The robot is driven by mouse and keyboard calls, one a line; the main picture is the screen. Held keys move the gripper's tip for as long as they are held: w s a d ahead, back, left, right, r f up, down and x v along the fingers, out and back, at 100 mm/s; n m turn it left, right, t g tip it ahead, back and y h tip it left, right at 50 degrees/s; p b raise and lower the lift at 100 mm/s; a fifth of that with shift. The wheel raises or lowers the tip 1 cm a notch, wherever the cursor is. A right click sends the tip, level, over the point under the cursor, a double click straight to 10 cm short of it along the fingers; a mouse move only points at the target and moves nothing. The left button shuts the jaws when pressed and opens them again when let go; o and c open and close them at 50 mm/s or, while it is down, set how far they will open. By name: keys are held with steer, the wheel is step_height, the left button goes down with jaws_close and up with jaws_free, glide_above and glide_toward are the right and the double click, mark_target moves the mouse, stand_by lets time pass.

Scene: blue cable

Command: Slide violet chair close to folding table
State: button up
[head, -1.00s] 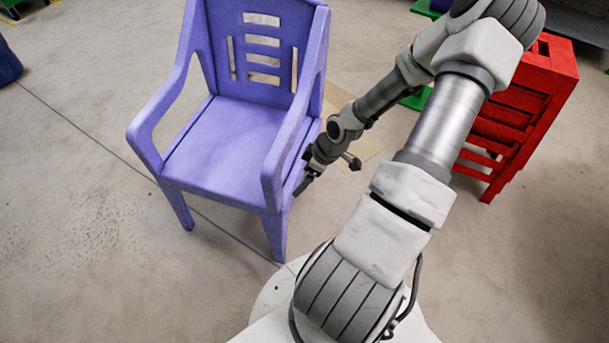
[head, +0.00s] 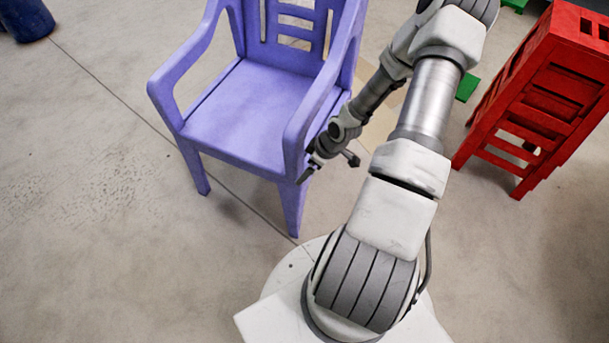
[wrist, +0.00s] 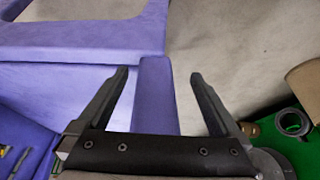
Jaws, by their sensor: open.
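The violet chair (head: 250,110) stands upright on the floor, left of my arm in the head view. Its near right armrest and front leg are beside my gripper (head: 308,168). In the wrist view my gripper (wrist: 160,78) is open, with one finger on each side of a violet upright of the chair (wrist: 155,95). The upright lies between the fingers, with a visible gap on both sides. In the head view the fingertips are partly hidden against the chair. I see no table that is clearly a folding table.
A red slatted piece of furniture (head: 545,95) stands to the right of my arm. A blue cylinder (head: 27,18) is at the far left. Green items (head: 467,87) lie behind my arm; green also shows in the wrist view (wrist: 285,150). Floor left of the chair is clear.

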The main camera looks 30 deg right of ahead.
steer(key=shift+b+x, duration=0.4)
steer(key=shift+x, duration=1.05)
jaws_close()
